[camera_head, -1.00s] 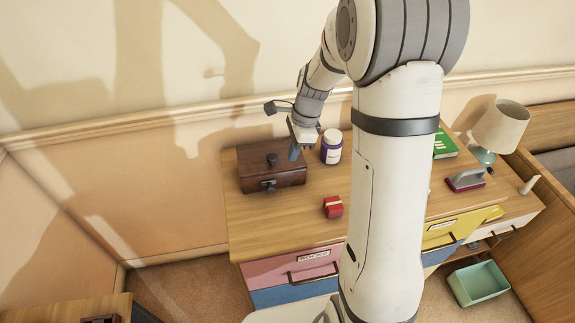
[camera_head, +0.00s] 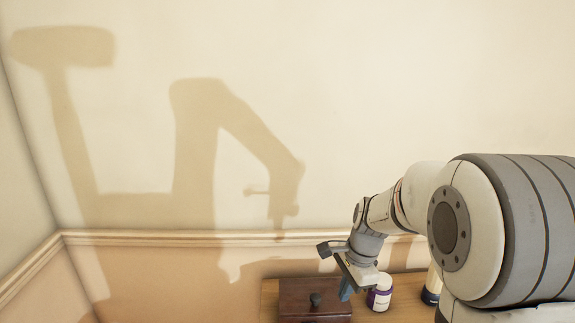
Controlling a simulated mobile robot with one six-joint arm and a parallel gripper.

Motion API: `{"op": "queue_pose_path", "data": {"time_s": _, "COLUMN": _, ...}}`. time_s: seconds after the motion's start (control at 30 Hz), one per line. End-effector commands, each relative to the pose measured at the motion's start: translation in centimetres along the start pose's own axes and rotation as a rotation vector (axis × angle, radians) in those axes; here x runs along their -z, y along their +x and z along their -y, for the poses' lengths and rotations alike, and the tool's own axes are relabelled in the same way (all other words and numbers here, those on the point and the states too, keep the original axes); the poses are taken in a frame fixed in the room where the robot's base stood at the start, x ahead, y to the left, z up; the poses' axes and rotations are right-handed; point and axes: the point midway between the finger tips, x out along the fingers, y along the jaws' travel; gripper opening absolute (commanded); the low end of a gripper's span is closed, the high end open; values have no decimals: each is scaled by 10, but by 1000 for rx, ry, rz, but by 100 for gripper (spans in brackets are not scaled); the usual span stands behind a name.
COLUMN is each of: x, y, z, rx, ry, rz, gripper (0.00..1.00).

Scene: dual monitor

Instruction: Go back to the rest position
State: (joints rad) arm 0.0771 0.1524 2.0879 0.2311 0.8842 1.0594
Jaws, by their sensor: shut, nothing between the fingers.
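My gripper (camera_head: 346,290) hangs from my bent arm at the lower middle right and points down. Its fingers show small and blue-grey, shut with nothing between them. It is beside the right end of a dark brown wooden box (camera_head: 303,296) with a dark knob. A purple and white jar (camera_head: 380,293) stands just right of the gripper. I cannot tell how high the fingers are above the desk. My large arm joint hides the right part of the desk.
The wooden desk (camera_head: 270,291) shows only along the bottom edge. A white and dark blue container (camera_head: 432,285) stands right of the jar, partly hidden by my arm. The pale wall (camera_head: 330,90) with a rail behind the desk fills most of the view, marked by my arm's shadow.

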Motion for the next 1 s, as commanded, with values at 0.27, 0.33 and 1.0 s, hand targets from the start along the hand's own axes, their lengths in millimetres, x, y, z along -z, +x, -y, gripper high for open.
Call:
{"op": "queue_pose_path", "data": {"time_s": 0.27, "x": -35, "y": -59, "z": -78, "rx": 46, "ry": -616, "rz": -137, "gripper": 0}}
{"op": "queue_pose_path", "data": {"time_s": 0.33, "x": -42, "y": -68, "z": -98, "rx": 46, "ry": -766, "rz": -176, "gripper": 0}}
{"op": "queue_pose_path", "data": {"time_s": 1.0, "x": -58, "y": -80, "z": -167, "rx": 2, "ry": -1293, "rz": -318, "gripper": 0}}
